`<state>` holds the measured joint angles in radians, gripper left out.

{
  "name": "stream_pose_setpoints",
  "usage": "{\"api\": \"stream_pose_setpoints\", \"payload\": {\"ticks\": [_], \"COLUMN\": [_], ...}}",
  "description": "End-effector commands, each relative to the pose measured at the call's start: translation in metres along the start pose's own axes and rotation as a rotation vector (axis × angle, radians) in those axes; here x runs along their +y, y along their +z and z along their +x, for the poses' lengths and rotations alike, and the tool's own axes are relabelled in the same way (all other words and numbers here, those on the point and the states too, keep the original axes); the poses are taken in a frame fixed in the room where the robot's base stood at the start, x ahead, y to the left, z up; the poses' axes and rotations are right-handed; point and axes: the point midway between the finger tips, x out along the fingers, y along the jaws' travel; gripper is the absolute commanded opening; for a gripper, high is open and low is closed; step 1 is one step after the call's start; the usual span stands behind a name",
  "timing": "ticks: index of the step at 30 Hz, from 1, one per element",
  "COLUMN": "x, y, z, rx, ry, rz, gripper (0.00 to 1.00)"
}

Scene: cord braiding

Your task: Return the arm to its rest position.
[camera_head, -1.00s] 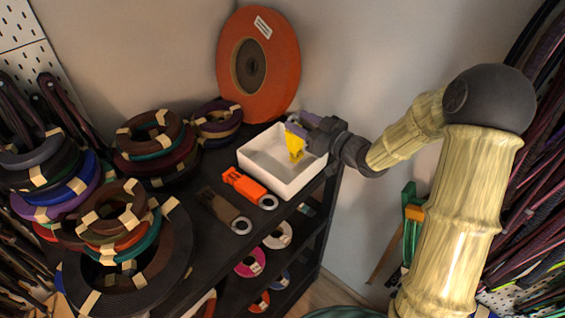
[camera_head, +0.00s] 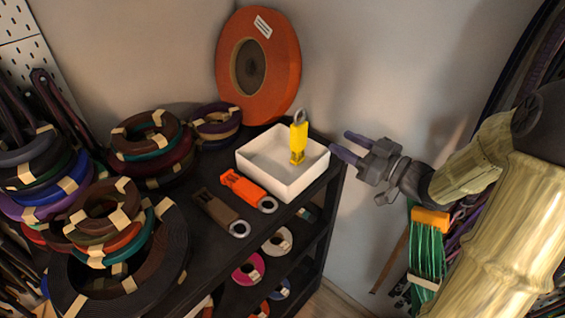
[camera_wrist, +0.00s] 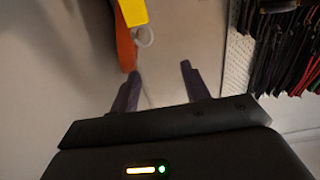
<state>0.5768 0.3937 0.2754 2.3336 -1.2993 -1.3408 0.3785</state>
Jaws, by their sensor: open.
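My gripper (camera_head: 347,145) is open and empty, in the air to the right of the white tray (camera_head: 319,165) in the head view. Its two purple fingers point left and stand apart; they also show in the wrist view (camera_wrist: 158,82). A yellow clip with a metal ring (camera_head: 299,142) stands upright in the tray, near its right side, apart from my fingers. In the wrist view a yellow piece (camera_wrist: 133,12) with a pale ring is beyond the fingers, at the top.
An orange clip (camera_head: 245,187) and a brown clip (camera_head: 217,209) lie on the black shelf (camera_head: 195,270) before the tray. Coil stacks (camera_head: 150,140) fill the left. A large orange disc (camera_head: 285,75) leans on the wall. Green cords (camera_head: 427,255) hang below my arm.

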Motion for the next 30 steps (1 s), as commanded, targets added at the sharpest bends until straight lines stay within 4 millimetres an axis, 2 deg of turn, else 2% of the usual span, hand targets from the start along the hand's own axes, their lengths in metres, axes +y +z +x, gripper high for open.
{"api": "stream_pose_setpoints", "payload": {"ticks": [19, 26, 30], "x": [0.002, 0.023, 0.037], "y": [0.002, 0.026, 0.047], "z": [0.002, 0.006, -0.004], "rx": [-0.018, -0.2, -0.372], "ry": [0.019, 0.217, 0.388], "rz": [-0.005, -0.026, -0.015], "gripper": [0.47, 0.47, 0.47]}}
